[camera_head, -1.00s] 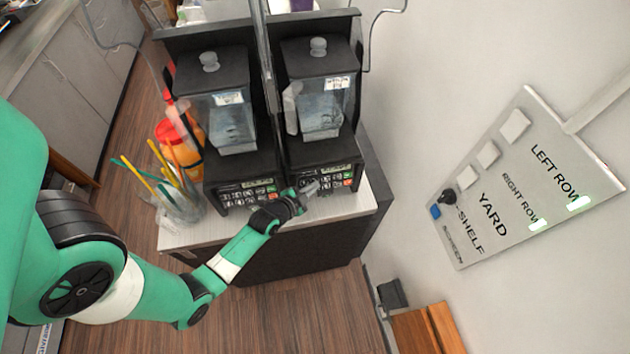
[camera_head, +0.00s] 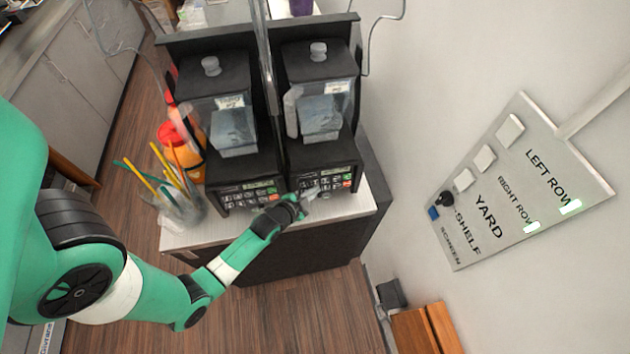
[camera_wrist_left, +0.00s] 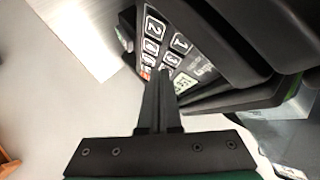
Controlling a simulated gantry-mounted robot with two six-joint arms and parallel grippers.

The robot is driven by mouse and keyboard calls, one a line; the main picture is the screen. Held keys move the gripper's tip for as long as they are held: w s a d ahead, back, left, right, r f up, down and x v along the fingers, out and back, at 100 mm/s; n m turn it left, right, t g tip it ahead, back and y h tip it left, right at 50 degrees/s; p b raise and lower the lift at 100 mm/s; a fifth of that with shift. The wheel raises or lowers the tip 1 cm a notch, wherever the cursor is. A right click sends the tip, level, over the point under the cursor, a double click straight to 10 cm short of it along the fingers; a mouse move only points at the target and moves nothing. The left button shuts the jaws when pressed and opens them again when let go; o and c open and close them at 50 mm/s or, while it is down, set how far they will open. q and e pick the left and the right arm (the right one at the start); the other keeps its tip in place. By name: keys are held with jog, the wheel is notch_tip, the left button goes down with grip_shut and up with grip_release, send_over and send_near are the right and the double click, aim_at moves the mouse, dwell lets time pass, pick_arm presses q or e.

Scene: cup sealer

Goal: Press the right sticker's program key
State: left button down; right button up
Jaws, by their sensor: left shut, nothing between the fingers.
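Two black machines with clear jars stand side by side on the counter. The right machine (camera_head: 319,160) has a white sticker (camera_head: 338,87) on its jar and a keypad (camera_head: 330,183) with small keys on its front. The left machine (camera_head: 240,165) has a similar sticker (camera_head: 230,102) and keypad (camera_head: 250,193). My left gripper (camera_head: 309,194) is shut and empty, at the left part of the right keypad. In the left wrist view its fingertips (camera_wrist_left: 162,76) overlap the edge of a keypad (camera_wrist_left: 166,45) with numbered keys. I cannot tell whether they touch a key.
A clear holder of colored straws (camera_head: 178,203) and an orange bottle (camera_head: 180,150) stand left of the machines. The counter's front strip (camera_head: 345,204) is clear. A wall sign (camera_head: 520,180) hangs to the right.

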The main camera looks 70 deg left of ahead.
pick_arm(q)
jog(key=d, duration=0.1)
jog(key=d+r, duration=0.1)
jog(key=d, duration=0.2)
jog(key=shift+s+d+r+b, duration=0.25)
jog(key=shift+s+d+b, duration=0.05)
jog(key=shift+s+d, duration=0.05)
dwell(0.8)
